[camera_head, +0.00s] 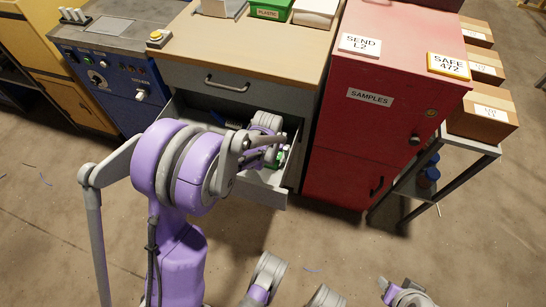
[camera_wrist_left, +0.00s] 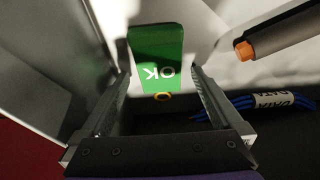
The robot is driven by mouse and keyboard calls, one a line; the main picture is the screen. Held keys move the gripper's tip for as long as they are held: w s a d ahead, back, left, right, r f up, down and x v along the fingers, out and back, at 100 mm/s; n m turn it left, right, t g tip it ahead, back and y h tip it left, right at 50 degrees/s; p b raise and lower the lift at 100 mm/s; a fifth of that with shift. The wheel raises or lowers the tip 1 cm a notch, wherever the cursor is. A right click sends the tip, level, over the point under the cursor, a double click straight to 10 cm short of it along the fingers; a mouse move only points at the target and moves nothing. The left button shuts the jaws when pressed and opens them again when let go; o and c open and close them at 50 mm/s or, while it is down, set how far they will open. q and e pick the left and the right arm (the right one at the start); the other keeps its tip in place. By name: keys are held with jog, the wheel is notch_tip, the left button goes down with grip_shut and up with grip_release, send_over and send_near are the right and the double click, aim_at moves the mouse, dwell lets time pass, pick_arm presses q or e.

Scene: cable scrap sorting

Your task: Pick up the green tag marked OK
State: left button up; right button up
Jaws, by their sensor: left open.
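The green tag (camera_wrist_left: 157,42) marked OK shows upside down in the left wrist view, with a small yellow ring (camera_wrist_left: 163,97) at its near end. My left gripper (camera_wrist_left: 161,78) is open, with one finger on each side of the tag's near end. I cannot tell whether either finger touches it. In the head view my left arm reaches into the open drawer (camera_head: 237,115), and a bit of green tag (camera_head: 281,157) shows by the gripper. My arm hides much of the drawer.
In the left wrist view, a grey rod with an orange tip (camera_wrist_left: 244,50) is at the upper right. A blue cable bundle (camera_wrist_left: 243,105) with a label lies right of the gripper. A red cabinet (camera_head: 372,130) stands right of the drawer, and a wooden worktop (camera_head: 240,45) is above it.

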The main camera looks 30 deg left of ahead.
pick_arm(q)
jog(key=shift+f, duration=0.1)
jog(key=c, duration=1.4)
